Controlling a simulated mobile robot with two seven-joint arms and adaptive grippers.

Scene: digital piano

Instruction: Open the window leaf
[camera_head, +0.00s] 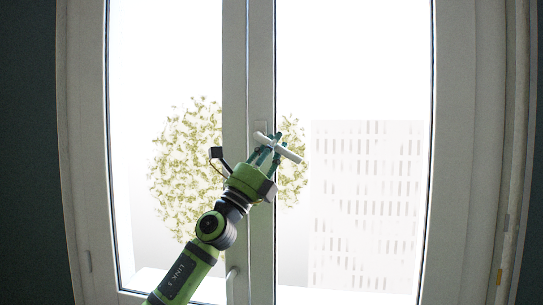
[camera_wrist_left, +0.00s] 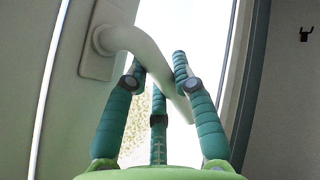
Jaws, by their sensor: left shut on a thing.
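The window has two tall white-framed glazed leaves, the left leaf (camera_head: 86,150) and the right leaf (camera_head: 455,160), meeting at the middle frame posts. A white lever handle (camera_head: 290,154) sits on the middle post and slants down to the right. Its plate and bent neck show in the left wrist view (camera_wrist_left: 125,40). My left gripper (camera_head: 268,150) is at the handle, its teal fingers around the lever. In the left wrist view the fingers (camera_wrist_left: 160,80) are on both sides of the lever, shut on it. The right gripper is not in view.
A second, lower white handle (camera_head: 231,285) shows near the bottom of the middle posts. Dark wall (camera_head: 28,150) flanks the window on both sides. A tree and a pale building show beyond the glass.

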